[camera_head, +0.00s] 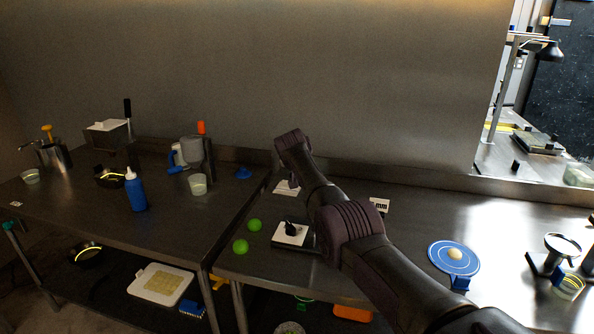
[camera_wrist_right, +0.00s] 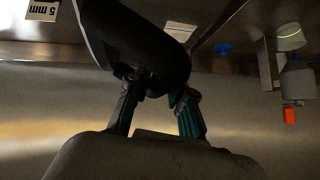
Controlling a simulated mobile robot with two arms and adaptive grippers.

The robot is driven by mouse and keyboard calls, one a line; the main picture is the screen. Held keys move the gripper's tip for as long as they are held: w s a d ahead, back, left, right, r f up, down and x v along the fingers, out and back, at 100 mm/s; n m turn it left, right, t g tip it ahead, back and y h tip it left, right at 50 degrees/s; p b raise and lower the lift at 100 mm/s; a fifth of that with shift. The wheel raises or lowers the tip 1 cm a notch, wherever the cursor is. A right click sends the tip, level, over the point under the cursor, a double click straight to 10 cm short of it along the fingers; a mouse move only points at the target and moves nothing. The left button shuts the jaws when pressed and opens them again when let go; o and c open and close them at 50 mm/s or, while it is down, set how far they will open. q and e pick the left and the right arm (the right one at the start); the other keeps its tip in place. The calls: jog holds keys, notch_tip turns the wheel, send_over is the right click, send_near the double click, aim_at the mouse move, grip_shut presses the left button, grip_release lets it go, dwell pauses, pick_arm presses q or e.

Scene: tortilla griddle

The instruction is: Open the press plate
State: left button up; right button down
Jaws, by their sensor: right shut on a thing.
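My right arm reaches in from the lower right of the head view, over the right counter. In the right wrist view, my right gripper (camera_wrist_right: 158,108) has its two fingers around part of a large dark rounded piece (camera_wrist_right: 140,40) with a pale edge. This looks like the press plate, but I cannot tell its angle. My arm hides most of the contact in the head view. My left gripper is out of view.
A blue disc (camera_head: 453,257) with a pale ball lies right. The left counter holds a blue bottle (camera_head: 136,192) and a clear cup (camera_head: 198,184).

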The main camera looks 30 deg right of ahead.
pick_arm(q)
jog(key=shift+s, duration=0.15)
pick_arm(e)
jog(key=shift+a, duration=0.15)
jog(key=c, duration=1.3)
grip_release()
jog(key=shift+w, duration=0.1)
jog(key=shift+c, duration=0.2)
jog(key=o, duration=0.3)
jog(key=shift+w+a+f, duration=0.1)
jog(key=shift+w+a, duration=0.05)
jog(key=shift+w, duration=0.05)
jog(key=shift+s, duration=0.2)
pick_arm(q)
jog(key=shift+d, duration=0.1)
pick_arm(e)
jog(key=v, duration=1.1)
jog(key=shift+s+a+r, duration=0.15)
jog(key=shift+r, duration=0.2)
